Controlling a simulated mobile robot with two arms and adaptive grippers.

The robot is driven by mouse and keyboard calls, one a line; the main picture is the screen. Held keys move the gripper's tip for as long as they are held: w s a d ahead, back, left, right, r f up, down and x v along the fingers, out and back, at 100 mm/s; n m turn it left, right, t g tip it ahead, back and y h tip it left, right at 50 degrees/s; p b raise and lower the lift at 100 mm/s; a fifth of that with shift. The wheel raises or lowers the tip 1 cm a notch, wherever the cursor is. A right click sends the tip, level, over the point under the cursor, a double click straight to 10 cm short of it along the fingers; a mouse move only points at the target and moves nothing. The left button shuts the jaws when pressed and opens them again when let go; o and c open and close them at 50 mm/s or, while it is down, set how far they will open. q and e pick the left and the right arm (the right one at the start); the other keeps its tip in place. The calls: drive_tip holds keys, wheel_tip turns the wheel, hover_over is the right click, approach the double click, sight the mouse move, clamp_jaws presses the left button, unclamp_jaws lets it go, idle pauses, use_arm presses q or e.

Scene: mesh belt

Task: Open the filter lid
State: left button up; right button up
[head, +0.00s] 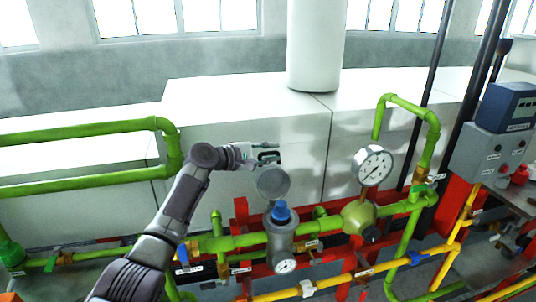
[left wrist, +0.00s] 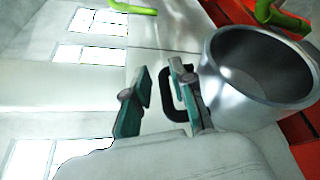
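The filter housing (head: 282,243) is a grey upright body on the pipework, with a blue part (head: 281,212) showing at its top. The round grey filter lid (head: 272,182) stands raised above the housing, tilted up and away from its mouth. In the left wrist view a hollow metal cylinder (left wrist: 262,75), apparently the lid, shows its open end. A black loop handle (left wrist: 168,98) is beside it. My left gripper (head: 266,153) is at the handle above the lid; its fingers (left wrist: 158,92) are apart, with the handle between them, nearer one finger. My right gripper is out of view.
Yellow pipes (head: 350,277) run in front, with red supports. A grey control box (head: 487,150) is at the far right. White blocks (head: 240,105) stand behind.

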use_arm(q)
drive_tip(key=shift+o, duration=0.5)
drive_tip(key=shift+d+f, duration=0.1)
drive_tip(key=shift+d, duration=0.1)
drive_tip(key=shift+a, duration=0.2)
drive_tip(key=shift+s+a, duration=0.1)
drive_tip(key=shift+a, duration=0.05)
drive_tip(key=v, duration=1.1)
drive_tip(key=shift+s+a, duration=0.15)
drive_tip(key=shift+s, duration=0.05)
